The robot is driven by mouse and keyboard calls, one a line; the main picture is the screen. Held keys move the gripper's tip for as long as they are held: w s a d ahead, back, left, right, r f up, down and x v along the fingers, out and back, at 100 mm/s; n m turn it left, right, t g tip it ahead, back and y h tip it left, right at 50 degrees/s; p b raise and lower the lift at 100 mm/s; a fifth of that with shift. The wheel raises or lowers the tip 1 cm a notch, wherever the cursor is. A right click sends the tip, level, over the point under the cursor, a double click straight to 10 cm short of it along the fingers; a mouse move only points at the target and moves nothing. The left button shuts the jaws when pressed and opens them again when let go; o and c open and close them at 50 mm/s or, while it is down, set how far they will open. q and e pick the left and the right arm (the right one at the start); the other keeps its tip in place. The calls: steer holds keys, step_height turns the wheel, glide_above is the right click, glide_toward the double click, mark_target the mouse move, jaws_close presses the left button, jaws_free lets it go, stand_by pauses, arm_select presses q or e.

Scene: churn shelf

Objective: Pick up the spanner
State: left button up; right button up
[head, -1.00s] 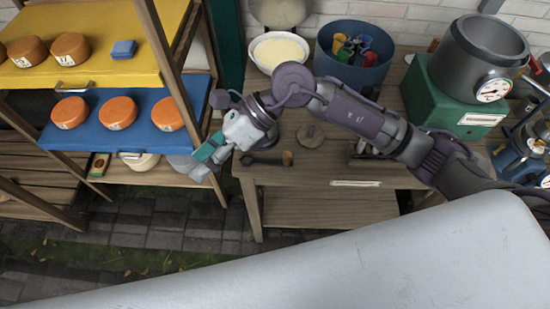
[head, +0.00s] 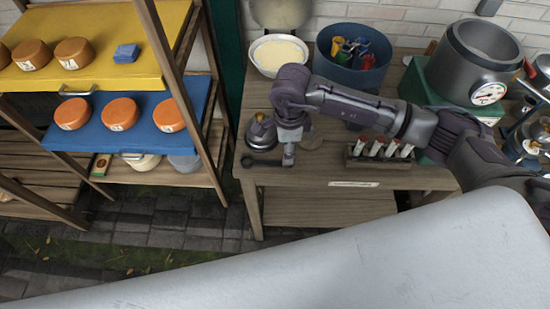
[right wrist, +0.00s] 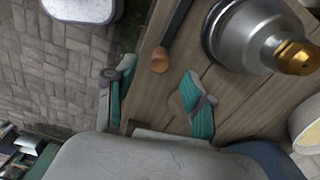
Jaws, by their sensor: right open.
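The spanner (head: 257,161) lies flat near the front left edge of the wooden table, its dark open end pointing left. In the right wrist view its dark shaft (right wrist: 177,24) ends in a brown tip (right wrist: 160,61). My right gripper (head: 288,160) is above the spanner's right end and hides that end in the head view. In the right wrist view the teal fingers of my right gripper (right wrist: 158,76) are spread apart, with the brown tip showing between them. I cannot tell the exact height gap. My left gripper is not in view.
A metal vessel with a brass knob (head: 261,132) stands just behind the spanner. A rack of red-topped vials (head: 380,150) is to the right. A white bowl (head: 280,55) and blue tub (head: 352,70) stand at the back. A cheese shelf (head: 150,90) is to the left.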

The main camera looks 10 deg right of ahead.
step_height(320, 180, down, 5)
steer(key=p, duration=0.2)
steer(key=shift+r+p, duration=0.1)
steer(key=shift+p, duration=0.2)
steer(key=shift+f, duration=0.3)
jaws_close()
steer(key=shift+r, duration=0.1)
